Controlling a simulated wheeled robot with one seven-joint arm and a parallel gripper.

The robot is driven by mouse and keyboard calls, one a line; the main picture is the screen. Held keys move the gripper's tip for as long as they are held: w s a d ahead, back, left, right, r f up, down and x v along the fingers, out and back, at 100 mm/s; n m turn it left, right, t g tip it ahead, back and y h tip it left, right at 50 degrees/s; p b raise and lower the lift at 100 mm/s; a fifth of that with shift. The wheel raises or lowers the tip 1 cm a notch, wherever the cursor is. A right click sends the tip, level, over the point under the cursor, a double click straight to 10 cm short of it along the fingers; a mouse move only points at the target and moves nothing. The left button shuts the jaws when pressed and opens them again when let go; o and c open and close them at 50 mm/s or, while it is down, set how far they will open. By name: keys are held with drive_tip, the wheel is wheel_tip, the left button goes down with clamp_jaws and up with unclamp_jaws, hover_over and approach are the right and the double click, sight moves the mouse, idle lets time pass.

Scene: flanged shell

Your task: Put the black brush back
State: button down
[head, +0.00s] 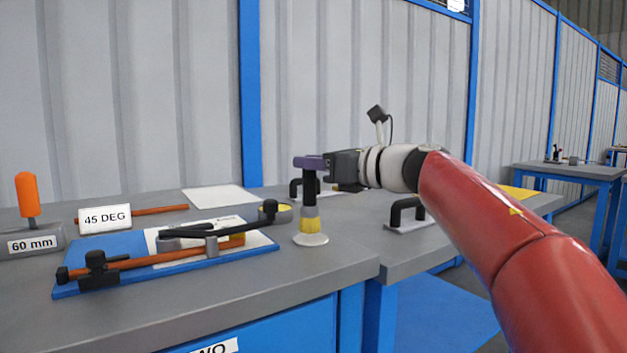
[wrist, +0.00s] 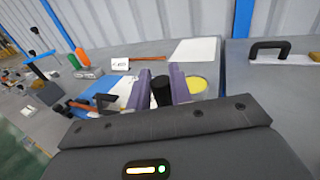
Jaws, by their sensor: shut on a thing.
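The black brush (head: 309,190) is upright near the right front of the workbench. It has a black handle, a grey collar, a yellow lower part and a pale flared disc at the bottom. I cannot tell whether that disc is part of the brush or a stand under it. My gripper (head: 309,162), with purple fingers, is shut on the top of the handle, coming from the right. In the wrist view the black handle top (wrist: 161,91) sits between the two fingers (wrist: 163,84). The brush's lower end is hidden there.
A blue board (head: 130,246) with a clamped rod lies left of the brush. A round yellow-topped tin (wrist: 197,84) stands close behind it. Black handles on plates (head: 405,214) are right and behind. A "45 DEG" sign (head: 104,218) and orange-handled block (head: 28,195) stand left.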

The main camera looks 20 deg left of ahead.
drive_tip(key=shift+f, duration=0.75)
drive_tip(key=c, duration=1.3)
unclamp_jaws()
drive_tip(key=shift+o, duration=0.2)
drive_tip(key=shift+d, duration=0.15)
drive_tip(key=b+v, duration=0.1)
drive_tip(key=v, duration=1)
drive_tip(key=shift+d+b, duration=0.3)
drive_tip(key=shift+d, duration=0.1)
drive_tip(key=shift+s, duration=0.15)
